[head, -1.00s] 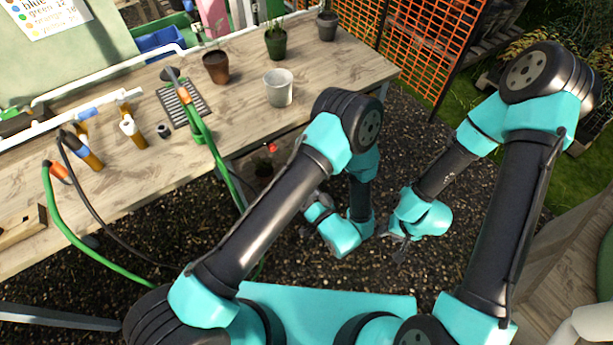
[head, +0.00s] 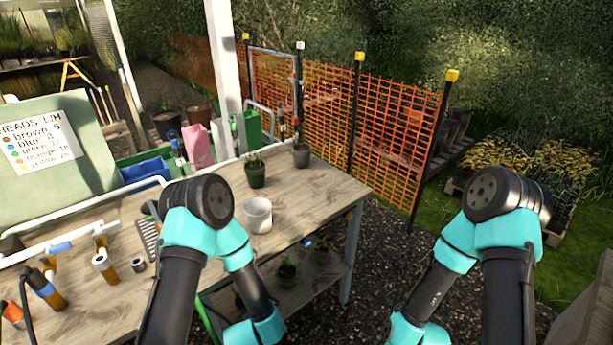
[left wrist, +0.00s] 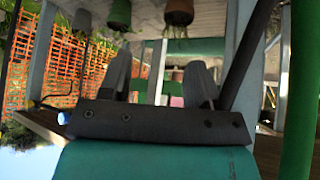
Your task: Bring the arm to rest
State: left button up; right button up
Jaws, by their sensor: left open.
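My left gripper (left wrist: 158,78) shows in the left wrist view. Its two dark fingers stand apart with only background between them, so it is open and empty. In the head view both of my arms are folded over the ground in front of the bench, elbows up and forearms pointing down. Both grippers are below the lower edge of the head view, and my right gripper shows in neither view.
A wooden bench (head: 305,205) carries a white pot (head: 258,215), a green pot (head: 256,175) and a grey pot (head: 301,154). Potted plants stand on its lower shelf (head: 300,290). An orange mesh fence (head: 395,135) is behind. Dark gravel lies between my forearms.

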pick_arm(q)
jog(key=s+a+r+g+h, duration=0.1)
jog(key=s+a+g+h, duration=0.3)
jog(key=s, duration=0.7)
jog(key=shift+a+r+g, duration=0.15)
jog(key=shift+a+g, duration=0.75)
jog(key=shift+g, duration=0.2)
dwell(0.5)
